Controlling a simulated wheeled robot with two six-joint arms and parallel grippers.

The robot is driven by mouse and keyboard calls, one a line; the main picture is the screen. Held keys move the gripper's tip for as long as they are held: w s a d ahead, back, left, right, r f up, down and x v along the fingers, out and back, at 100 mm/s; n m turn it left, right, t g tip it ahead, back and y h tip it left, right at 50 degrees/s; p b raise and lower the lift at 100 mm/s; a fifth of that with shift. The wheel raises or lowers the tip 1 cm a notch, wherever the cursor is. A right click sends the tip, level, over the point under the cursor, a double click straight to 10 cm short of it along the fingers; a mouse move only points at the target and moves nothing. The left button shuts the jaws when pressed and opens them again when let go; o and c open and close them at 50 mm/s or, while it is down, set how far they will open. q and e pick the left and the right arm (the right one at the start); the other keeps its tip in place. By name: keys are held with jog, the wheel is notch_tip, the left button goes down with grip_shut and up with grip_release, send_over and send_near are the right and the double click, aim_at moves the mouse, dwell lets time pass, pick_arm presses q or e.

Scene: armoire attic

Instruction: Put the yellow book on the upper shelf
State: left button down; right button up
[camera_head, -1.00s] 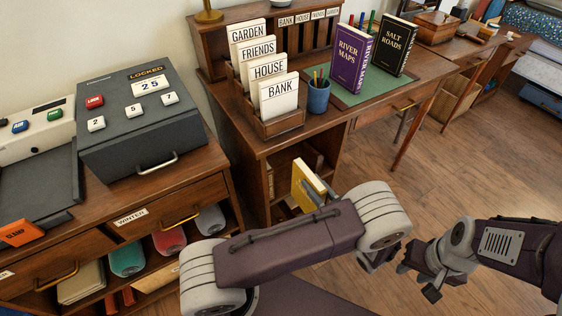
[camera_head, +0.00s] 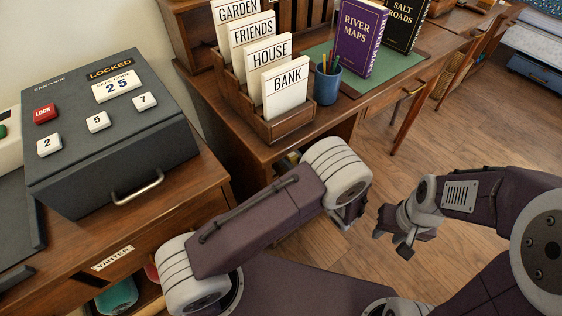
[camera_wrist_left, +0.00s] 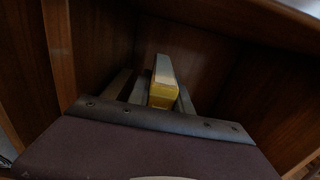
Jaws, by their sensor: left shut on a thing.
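The yellow book (camera_wrist_left: 162,92) shows end-on in the left wrist view, inside a dark wooden compartment. My left gripper (camera_wrist_left: 153,94) is shut on it, with a finger on each side. In the head view my left arm hides this gripper and nearly all of the book. The desk (camera_head: 262,150) has its open shelf space behind that arm, so I cannot tell there which shelf the book is at. My right gripper (camera_head: 393,243) is open and empty, over the floor at the right.
A card rack (camera_head: 285,125), a blue pencil cup (camera_head: 327,86) and the purple River Maps book (camera_head: 361,38) stand on the desk top. A grey locked box (camera_head: 110,135) stands on the left cabinet. Wooden compartment walls (camera_wrist_left: 100,45) close in around my left gripper.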

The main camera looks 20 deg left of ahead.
pick_arm(q)
jog(key=f+b, duration=0.4)
jog(key=shift+w+a, duration=0.15)
jog(key=shift+a, duration=0.2)
jog(key=c, duration=1.2)
grip_release()
jog(key=shift+f, duration=0.1)
jog(key=shift+o, duration=0.2)
jog(key=shift+d, duration=0.1)
